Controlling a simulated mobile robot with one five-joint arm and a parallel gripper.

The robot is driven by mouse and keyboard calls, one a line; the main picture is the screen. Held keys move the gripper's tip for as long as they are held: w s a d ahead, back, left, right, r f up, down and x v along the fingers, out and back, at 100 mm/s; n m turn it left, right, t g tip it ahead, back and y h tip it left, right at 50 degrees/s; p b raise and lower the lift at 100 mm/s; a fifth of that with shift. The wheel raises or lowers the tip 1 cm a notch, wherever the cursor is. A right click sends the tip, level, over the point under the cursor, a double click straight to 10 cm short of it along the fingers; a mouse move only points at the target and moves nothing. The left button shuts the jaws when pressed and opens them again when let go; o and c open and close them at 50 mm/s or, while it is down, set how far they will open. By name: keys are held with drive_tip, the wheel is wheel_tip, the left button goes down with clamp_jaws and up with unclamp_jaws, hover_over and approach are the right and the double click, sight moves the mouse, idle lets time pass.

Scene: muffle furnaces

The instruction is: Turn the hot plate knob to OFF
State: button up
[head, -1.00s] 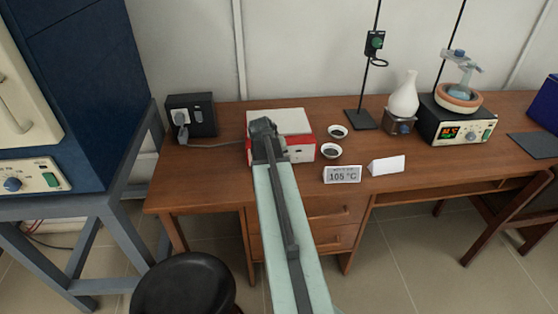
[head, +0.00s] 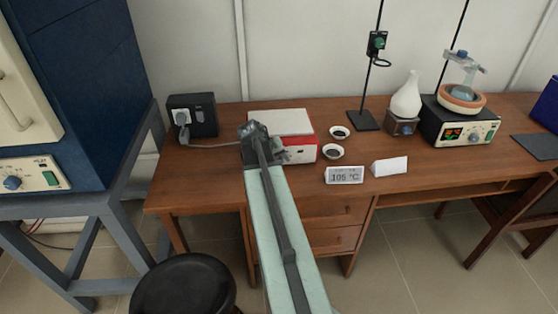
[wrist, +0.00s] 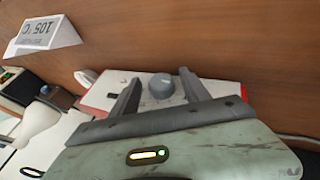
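The hot plate (head: 283,122) is a low red-and-white box on the wooden desk, partly hidden by my arm in the head view. In the wrist view its white front panel (wrist: 112,80) shows a round grey knob (wrist: 162,86) and a small black switch. My gripper (wrist: 159,77) has its two grey fingers spread apart, with the knob between them in the picture. A gap shows beside the left finger; the right finger looks close to the knob, and contact cannot be told. In the head view my gripper (head: 284,154) is in front of the hot plate's front side.
A 105 °C display (head: 344,175) and a blank white card (head: 390,166) stand right of the hot plate. Two small dishes (head: 333,151) lie beside it. A socket box (head: 192,116) with a cable is at left. A black stool (head: 184,287) stands in front.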

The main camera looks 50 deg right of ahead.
drive_tip(key=shift+a+r+p, duration=0.2)
drive_tip(key=shift+r+p, duration=0.25)
drive_tip(key=shift+p, duration=0.05)
drive_tip(key=p+v, duration=0.5)
drive_tip(key=v, duration=0.1)
drive_tip(key=shift+a+r+p, duration=0.25)
drive_tip(key=shift+r+p, duration=0.05)
drive_tip(key=shift+r, duration=0.05)
drive_tip(key=shift+w, duration=0.1)
